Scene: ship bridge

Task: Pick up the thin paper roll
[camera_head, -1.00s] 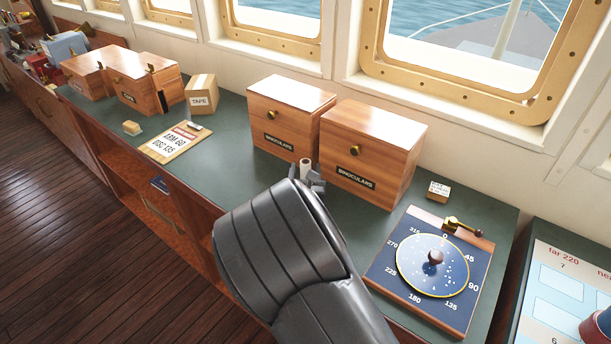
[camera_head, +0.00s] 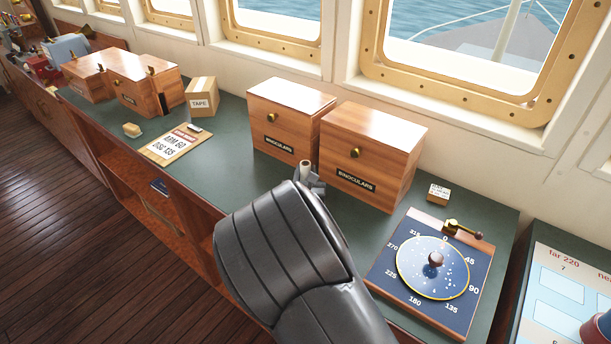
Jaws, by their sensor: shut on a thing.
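The thin paper roll (camera_head: 305,170) is a small pale upright cylinder with a dark hole at its top. It stands out just beyond my arm, in front of the gap between the two binoculars boxes. My gripper (camera_head: 309,181) is shut on the roll. My grey arm hides the roll's lower part and most of the fingers. I cannot tell whether the roll touches the counter.
Two wooden binoculars boxes (camera_head: 289,120) (camera_head: 371,155) stand close behind the gripper. A dial board (camera_head: 420,306) lies to the right, with a small labelled box (camera_head: 438,193) behind it. A clipboard (camera_head: 167,151) and a tape box (camera_head: 202,97) are left. The green counter (camera_head: 235,155) between is clear.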

